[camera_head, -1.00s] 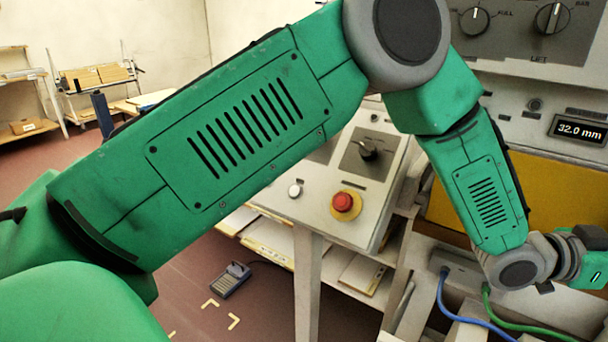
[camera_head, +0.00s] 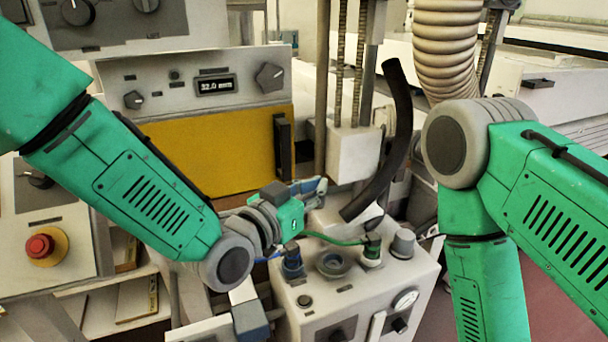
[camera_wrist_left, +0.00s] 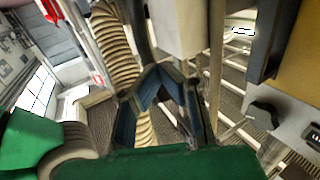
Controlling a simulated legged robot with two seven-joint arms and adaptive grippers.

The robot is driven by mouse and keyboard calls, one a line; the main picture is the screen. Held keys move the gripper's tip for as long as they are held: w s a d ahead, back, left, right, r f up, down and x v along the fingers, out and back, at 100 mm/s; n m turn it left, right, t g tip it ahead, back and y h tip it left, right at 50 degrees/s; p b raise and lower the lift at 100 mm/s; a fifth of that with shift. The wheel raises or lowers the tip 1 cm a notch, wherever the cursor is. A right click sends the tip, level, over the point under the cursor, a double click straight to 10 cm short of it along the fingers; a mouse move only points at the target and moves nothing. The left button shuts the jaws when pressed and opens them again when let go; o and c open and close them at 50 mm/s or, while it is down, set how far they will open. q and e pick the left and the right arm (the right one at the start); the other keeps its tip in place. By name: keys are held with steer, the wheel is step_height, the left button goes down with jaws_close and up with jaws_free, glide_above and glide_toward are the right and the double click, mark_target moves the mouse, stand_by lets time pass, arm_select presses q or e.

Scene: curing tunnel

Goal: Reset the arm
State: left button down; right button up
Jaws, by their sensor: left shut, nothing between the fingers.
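My left arm comes in from the left in the head view, and its green forearm slopes down to the wrist. My left gripper (camera_head: 318,187) points right, in front of the yellow panel's lower right side and the upright posts. Its blue-grey fingers are small here; they also show in the left wrist view (camera_wrist_left: 160,80), shut with nothing between them. My right arm stands at the right of the head view, with its elbow up and forearm hanging down. The right gripper is out of frame.
A control box (camera_head: 352,290) with knobs, a gauge and blue and green cables stands just below the left gripper. A black hose (camera_head: 392,140) and ribbed duct (camera_head: 446,50) rise right of it. The yellow panel (camera_head: 205,150) and red button (camera_head: 40,246) are at left.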

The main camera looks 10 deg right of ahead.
arm_select(q)
steer(key=s+a+f+n+g+y, duration=0.2)
steer(key=s+a+f+n+y, duration=0.3)
steer(key=a+f, duration=0.65)
steer(key=s+a+f+g+y, duration=0.25)
steer(key=s+a+f, duration=0.5)
steer(key=f, duration=0.65)
steer(key=s+a+f+n+g+y, duration=0.2)
steer(key=s+a+f+g+y, duration=0.1)
steer(key=s+a, duration=0.7)
steer(key=s+a+f+n+g+y, duration=0.2)
steer(key=s+a+f, duration=0.4)
steer(key=s+a, duration=0.4)
steer(key=shift+s+a+f+g+y, duration=0.2)
steer(key=shift+g+y, duration=0.45)
steer(key=shift+g, duration=0.1)
